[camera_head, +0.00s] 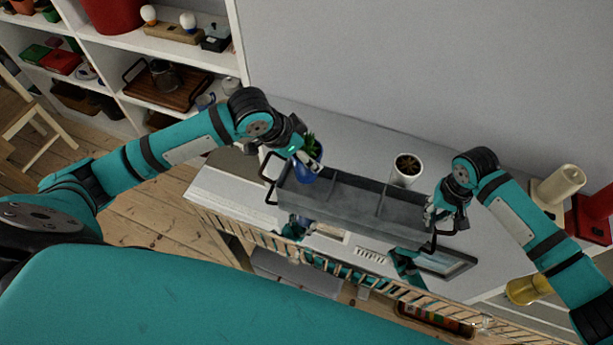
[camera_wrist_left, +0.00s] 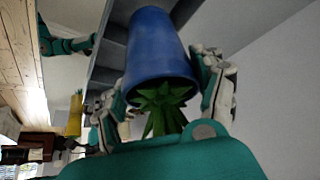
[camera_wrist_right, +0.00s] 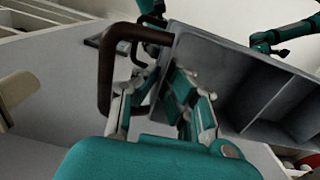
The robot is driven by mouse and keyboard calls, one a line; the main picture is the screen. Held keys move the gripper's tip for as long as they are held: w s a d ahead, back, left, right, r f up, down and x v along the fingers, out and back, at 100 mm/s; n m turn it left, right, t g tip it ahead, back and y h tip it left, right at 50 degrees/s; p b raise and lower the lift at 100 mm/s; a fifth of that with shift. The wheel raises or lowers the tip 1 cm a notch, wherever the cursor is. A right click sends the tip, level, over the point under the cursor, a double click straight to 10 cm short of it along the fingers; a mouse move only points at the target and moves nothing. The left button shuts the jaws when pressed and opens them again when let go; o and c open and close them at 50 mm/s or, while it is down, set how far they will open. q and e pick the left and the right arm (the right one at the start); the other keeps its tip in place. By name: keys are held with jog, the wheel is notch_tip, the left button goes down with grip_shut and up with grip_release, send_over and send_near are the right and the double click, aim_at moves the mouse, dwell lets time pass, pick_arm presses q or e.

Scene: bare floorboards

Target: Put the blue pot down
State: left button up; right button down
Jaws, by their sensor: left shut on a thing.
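The blue pot (camera_head: 307,171) holds a spiky green plant. My left gripper (camera_head: 300,154) is shut on it, and the fingers lie on both sides of the pot in the left wrist view (camera_wrist_left: 155,55). The pot is at the left end of the grey divided tray (camera_head: 345,200), over or in its left compartment; I cannot tell whether it touches the bottom. My right gripper (camera_head: 440,212) is at the tray's right end by the dark handle (camera_wrist_right: 105,85). Its fingers are apart in the right wrist view, with the tray's end between or just beyond them.
A white pot with dark contents (camera_head: 407,169) stands behind the tray on the white table (camera_head: 225,190). A cream candle-like object (camera_head: 558,186) and a red object (camera_head: 597,212) are at the right. A loaded shelf (camera_head: 110,45) stands at the upper left. The tray's other compartments look empty.

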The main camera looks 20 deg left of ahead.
aim_at(306, 171)
pick_arm(q)
jog(key=shift+f, duration=3.5)
jog(key=shift+f, duration=0.1)
jog(key=o, duration=1.6)
jog(key=v, duration=1.2)
pick_arm(e)
jog(key=c, duration=1.4)
grip_release()
pick_arm(q)
jog(key=shift+d, duration=0.1)
